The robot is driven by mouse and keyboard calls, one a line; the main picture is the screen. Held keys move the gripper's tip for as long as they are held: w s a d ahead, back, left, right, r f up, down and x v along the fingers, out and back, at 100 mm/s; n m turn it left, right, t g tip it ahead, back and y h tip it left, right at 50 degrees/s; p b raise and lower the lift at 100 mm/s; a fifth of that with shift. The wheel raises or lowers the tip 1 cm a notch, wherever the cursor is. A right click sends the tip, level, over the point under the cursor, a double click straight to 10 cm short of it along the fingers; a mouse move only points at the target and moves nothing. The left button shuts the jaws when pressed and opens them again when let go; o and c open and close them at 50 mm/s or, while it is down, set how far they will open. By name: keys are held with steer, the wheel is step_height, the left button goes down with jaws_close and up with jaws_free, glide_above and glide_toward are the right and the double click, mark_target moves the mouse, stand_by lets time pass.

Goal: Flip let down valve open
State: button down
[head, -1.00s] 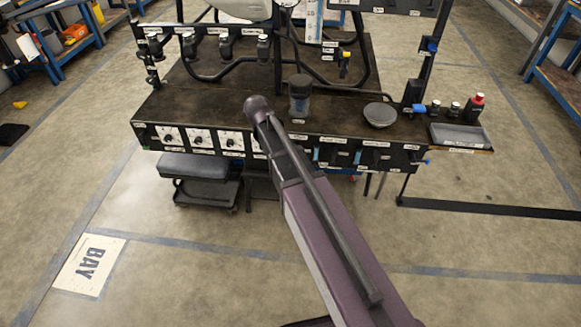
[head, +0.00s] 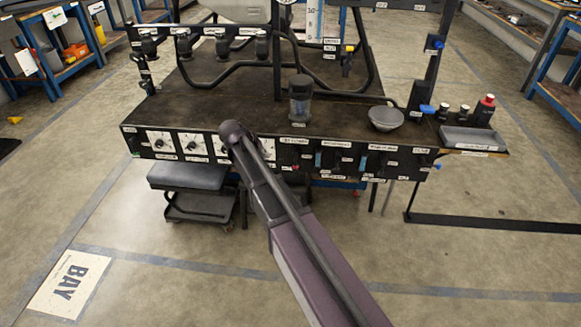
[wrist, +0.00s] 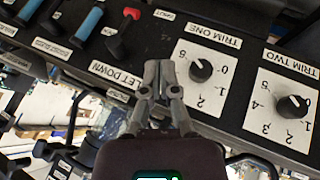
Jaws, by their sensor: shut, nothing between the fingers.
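The let down valve, a small lever with a red handle (wrist: 122,40), is on the dark panel at the upper middle of the wrist view. The "LET DOWN" label (wrist: 115,72) is beside it, turned over in the picture. My gripper (wrist: 158,68) is shut and empty. Its fingertips appear just right of the label, between it and the trim one dial (wrist: 200,70), apart from the red handle. Whether they touch the panel I cannot tell. In the head view my arm hides the gripper, and a small red part (head: 295,167) shows on the panel front.
Trim two dial (wrist: 292,105) is beside trim one. Blue-handled levers (wrist: 88,22) are on the red handle's other side. A stool (head: 188,177) is below. The front floor is open.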

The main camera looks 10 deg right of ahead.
mark_target(296, 158)
steer(key=shift+f, duration=0.1)
stand_by(0.3)
steer(key=shift+w+d+f+b, duration=0.45)
steer(key=shift+d+f+b, duration=0.85)
steer(key=shift+d, duration=0.2)
steer(key=shift+w+d+f+b, duration=0.45)
steer(key=shift+d+f+b, duration=0.85)
steer(key=shift+d, duration=0.2)
steer(key=shift+w+d+f+b, duration=0.45)
steer(key=shift+d+f+b, duration=0.85)
steer(key=shift+d, duration=0.2)
steer(key=shift+d, duration=0.15)
